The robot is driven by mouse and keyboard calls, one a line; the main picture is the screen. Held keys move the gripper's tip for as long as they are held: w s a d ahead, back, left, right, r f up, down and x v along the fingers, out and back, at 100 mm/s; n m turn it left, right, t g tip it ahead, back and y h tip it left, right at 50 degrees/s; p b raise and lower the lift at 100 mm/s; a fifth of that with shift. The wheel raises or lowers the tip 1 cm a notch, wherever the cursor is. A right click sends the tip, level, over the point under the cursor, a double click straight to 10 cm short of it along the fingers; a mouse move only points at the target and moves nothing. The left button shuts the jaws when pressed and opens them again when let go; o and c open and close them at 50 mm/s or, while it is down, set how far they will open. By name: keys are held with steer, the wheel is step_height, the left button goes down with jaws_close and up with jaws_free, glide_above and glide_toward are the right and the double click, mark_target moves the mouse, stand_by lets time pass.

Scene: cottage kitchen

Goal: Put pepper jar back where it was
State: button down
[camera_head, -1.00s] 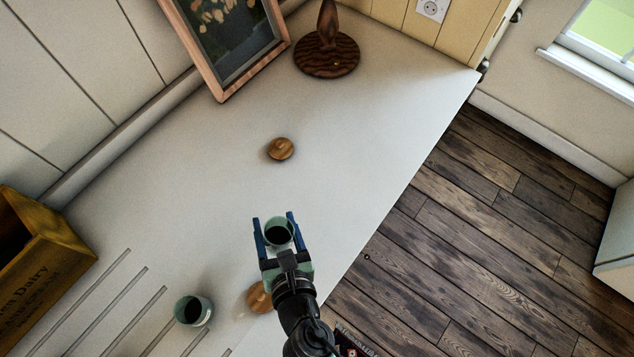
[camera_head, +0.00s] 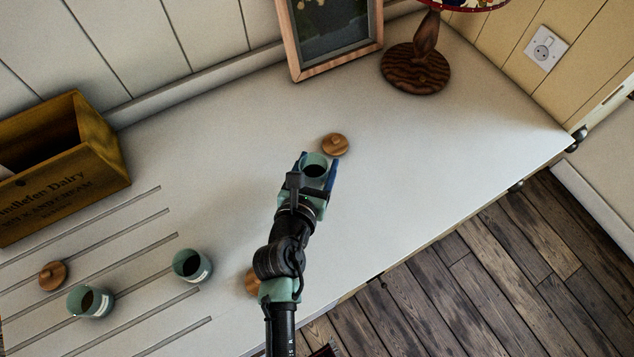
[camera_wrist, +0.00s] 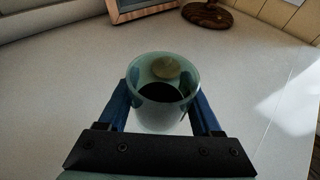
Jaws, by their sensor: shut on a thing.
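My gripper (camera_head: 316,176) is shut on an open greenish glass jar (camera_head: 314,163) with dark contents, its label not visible. The same jar (camera_wrist: 163,92) sits between the blue fingers in the wrist view, upright or nearly so. I cannot tell whether its base touches the counter. A round wooden lid (camera_head: 335,144) lies on the counter just beyond the held jar; in the wrist view it shows blurred behind the glass. Two similar open jars stand at the lower left, one (camera_head: 191,266) nearer my arm and one (camera_head: 90,301) further left.
A wooden lid (camera_head: 52,275) lies beside the far-left jar, and another (camera_head: 252,282) is partly hidden by my arm. A wooden crate (camera_head: 62,165), picture frame (camera_head: 335,40) and lamp (camera_head: 415,68) line the back. The counter (camera_head: 450,165) is clear to the right.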

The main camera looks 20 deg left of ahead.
steer(key=shift+f+b, duration=1.05)
steer(key=shift+f, duration=1.7)
steer(key=shift+f, duration=0.2)
steer(key=shift+c, duration=0.3)
jaws_free()
steer(key=shift+r, duration=0.1)
steer(key=shift+s+r, duration=0.1)
steer(key=shift+r, duration=0.05)
steer(key=v, duration=1.1)
steer(key=shift+s+r, duration=0.1)
steer(key=shift+s, duration=0.3)
